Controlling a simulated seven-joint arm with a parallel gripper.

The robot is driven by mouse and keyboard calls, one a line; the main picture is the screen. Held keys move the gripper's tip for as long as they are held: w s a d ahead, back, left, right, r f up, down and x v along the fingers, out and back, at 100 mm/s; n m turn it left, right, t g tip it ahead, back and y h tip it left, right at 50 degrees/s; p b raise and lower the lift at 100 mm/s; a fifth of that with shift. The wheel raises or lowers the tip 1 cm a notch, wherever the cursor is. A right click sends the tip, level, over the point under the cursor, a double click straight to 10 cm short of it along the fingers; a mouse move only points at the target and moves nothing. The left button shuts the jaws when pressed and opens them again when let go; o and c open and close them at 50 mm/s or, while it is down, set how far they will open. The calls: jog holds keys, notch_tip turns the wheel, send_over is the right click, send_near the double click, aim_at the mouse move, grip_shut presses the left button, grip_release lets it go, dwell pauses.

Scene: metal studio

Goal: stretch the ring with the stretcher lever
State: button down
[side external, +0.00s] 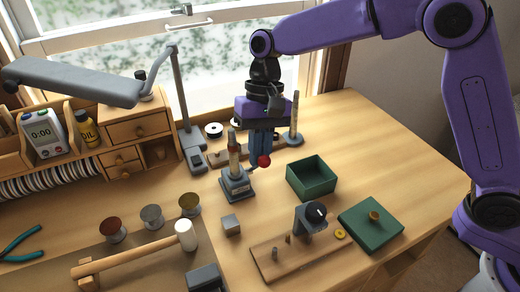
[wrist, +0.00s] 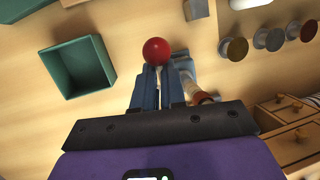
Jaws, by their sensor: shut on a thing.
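The ring stretcher (side external: 237,183) stands upright on the bench, with a grey base and a tapered post. Its lever ends in a red ball knob (side external: 264,160), to the right of the post. My gripper (side external: 262,150) points down at the lever, its blue fingers shut on it just behind the knob. In the wrist view the red knob (wrist: 156,51) shows just beyond the fingertips (wrist: 159,72). The stretcher (wrist: 205,98) is partly hidden there behind my fingers and gripper body. I cannot make out a ring on the post.
An open green box (side external: 312,185) stands right of the stretcher; its green lid (side external: 371,225) lies nearer the front. A wooden board with a grey fixture (side external: 312,222), a small grey block (side external: 230,225) and a mallet (side external: 130,255) lie in front. A grey lamp (side external: 180,95) stands behind left.

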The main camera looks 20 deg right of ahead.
jog(key=shift+w, duration=0.3)
jog(key=c, duration=1.2)
grip_release()
jog(key=shift+a, duration=0.1)
jog(key=shift+s, duration=0.1)
jog(key=v, duration=1.7)
jog(key=shift+r, duration=0.2)
